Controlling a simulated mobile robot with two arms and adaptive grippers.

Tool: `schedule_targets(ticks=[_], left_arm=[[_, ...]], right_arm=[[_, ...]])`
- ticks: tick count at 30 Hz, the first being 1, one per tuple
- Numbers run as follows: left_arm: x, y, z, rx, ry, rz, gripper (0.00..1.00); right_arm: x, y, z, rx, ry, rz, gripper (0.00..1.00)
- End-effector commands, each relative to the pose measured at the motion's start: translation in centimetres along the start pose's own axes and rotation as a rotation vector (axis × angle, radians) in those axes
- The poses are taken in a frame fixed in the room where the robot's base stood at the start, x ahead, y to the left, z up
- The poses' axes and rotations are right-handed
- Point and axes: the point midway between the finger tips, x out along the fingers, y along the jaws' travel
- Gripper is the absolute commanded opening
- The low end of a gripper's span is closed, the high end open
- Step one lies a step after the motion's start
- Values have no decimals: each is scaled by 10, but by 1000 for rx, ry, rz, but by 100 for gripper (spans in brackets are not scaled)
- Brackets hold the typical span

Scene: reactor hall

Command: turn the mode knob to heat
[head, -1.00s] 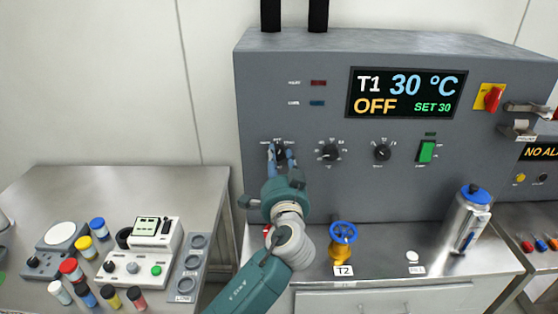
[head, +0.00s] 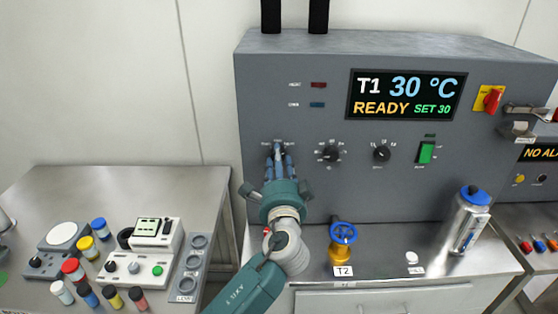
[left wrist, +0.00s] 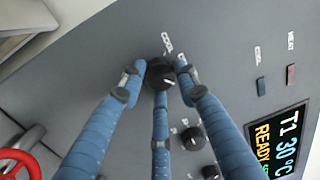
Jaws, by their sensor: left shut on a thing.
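The mode knob (left wrist: 160,74) is a small black dial on the grey panel. In the left wrist view my left gripper (left wrist: 157,78) has its blue fingers around it, shut on it. In the head view the fingertips of my left gripper (head: 279,152) cover most of the knob. The pointer's exact setting is hard to tell; a label by the knob is too small to read surely. The display (head: 406,95) reads T1 30 °C, READY, SET 30. The red heat lamp (head: 319,85) and blue cool lamp (head: 317,105) look dim. My right gripper is not in view.
Two more dials (head: 331,153) and a green switch (head: 426,152) sit right of the knob. Below stand a blue-wheeled valve (head: 343,233) and a metal bottle (head: 469,220). A side table (head: 60,195) at left holds small jars and instruments.

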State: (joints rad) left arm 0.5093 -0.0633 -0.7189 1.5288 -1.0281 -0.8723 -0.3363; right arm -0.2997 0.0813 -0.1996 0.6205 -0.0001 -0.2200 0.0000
Motion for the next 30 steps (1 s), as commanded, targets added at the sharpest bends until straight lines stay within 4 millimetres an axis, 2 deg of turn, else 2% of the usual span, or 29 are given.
schedule_targets(ticks=[1,10,11,13,23,26,30], left_arm=[[0,5,2,6,-5,8,5],[0,5,2,7,-5,8,5],[0,5,2,7,-5,8,37],[0,5,2,6,-5,8,50],[-3,2,1,3,-1,3,50],[-12,2,0,3,-1,4,50],[-39,4,0,1,0,6,50]], right_arm=[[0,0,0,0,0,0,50],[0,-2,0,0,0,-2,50],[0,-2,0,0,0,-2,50],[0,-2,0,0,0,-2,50],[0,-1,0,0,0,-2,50],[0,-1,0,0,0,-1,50],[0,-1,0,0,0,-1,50]])
